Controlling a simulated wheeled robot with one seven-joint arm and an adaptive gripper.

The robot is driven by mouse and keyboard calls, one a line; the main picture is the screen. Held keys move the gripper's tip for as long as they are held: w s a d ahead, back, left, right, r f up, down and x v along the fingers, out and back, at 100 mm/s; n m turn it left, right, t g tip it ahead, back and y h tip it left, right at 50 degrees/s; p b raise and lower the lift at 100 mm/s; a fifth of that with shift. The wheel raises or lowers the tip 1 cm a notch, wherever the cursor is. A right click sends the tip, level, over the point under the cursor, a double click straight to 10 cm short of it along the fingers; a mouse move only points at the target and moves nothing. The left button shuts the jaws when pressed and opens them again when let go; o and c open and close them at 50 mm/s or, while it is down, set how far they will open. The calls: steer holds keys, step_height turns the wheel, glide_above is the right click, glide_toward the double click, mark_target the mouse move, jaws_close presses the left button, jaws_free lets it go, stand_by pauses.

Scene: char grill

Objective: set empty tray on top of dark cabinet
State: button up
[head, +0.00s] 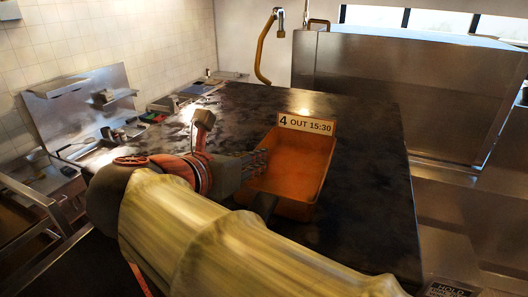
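An orange tray (312,178) with no contents showing sits upright on, or just above, the dark mottled top of the cabinet (365,130). A white label reading "4 OUT 15:30" (306,124) stands at its far edge. My gripper (262,163) is at the tray's left side, its fingers close to or against the left rim. Whether the fingers pinch the rim is too small and dark to tell. My sleeved arm hides the tray's near left corner and the cabinet's near part.
A large steel box (400,95) stands behind the cabinet, with a yellow hose and tap (263,50) to its left. Steel shelving (85,105) is at the left. The dark top is clear right of the tray. A "HOLD" sign (450,289) is at lower right.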

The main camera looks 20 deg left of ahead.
steer(key=shift+r, duration=0.15)
steer(key=shift+s+r, duration=0.1)
steer(key=shift+r, duration=0.05)
steer(key=b+v, duration=0.3)
steer(key=v, duration=0.7)
steer(key=shift+s+a+b, duration=0.15)
steer(key=shift+s+b, duration=0.15)
steer(key=shift+s+r, duration=0.25)
steer(key=shift+s, duration=0.25)
